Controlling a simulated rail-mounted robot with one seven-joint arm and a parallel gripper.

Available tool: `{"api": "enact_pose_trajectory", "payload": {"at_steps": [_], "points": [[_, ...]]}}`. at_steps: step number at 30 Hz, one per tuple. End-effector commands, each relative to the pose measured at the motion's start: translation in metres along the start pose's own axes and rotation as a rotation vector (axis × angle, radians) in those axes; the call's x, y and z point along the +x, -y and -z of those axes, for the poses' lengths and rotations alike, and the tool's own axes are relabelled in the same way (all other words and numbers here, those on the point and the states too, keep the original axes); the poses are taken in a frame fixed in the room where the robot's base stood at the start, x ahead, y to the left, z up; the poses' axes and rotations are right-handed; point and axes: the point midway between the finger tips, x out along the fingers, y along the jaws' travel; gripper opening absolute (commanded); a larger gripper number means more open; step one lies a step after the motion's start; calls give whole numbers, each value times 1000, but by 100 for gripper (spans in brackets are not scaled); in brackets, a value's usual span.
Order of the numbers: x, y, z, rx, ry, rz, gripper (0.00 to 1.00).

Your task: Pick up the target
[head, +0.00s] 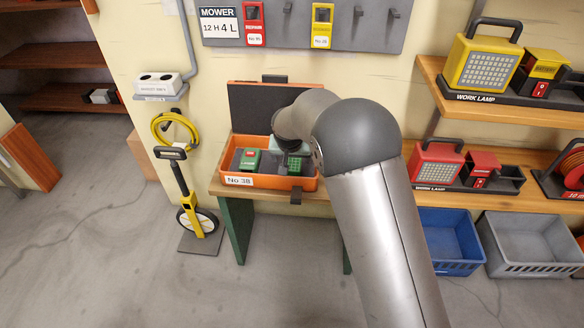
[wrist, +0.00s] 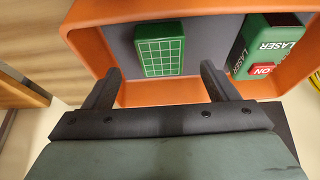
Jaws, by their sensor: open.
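The target, a green block with a pale grid on its face (wrist: 160,50), lies in the orange case (wrist: 88,40), near the wall closest to my gripper in the wrist view. In the head view the target (head: 295,165) is at the right inside the case, partly covered by my wrist. My gripper (wrist: 160,69) is open and empty. Its two dark fingers are spread wider than the target, one toward each side, with the tips over the case's near wall. I see no contact with the target. The fingertips cannot be made out in the head view.
A green and white laser unit (head: 250,159) with a red button lies in the case beside the target; it also shows in the wrist view (wrist: 262,48). The case's dark lid (head: 255,105) stands open behind. A wooden shelf with work lamps (head: 437,162) is at the right.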

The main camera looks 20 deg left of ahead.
Motion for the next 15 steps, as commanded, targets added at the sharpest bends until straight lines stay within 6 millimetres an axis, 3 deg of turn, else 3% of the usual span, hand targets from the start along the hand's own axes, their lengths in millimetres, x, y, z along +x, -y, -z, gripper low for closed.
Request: {"api": "enact_pose_trajectory", "payload": {"at_steps": [9, 15], "points": [[42, 2, 1, -1, 2, 0, 80], [53, 2, 2, -1, 0, 1, 80]]}}
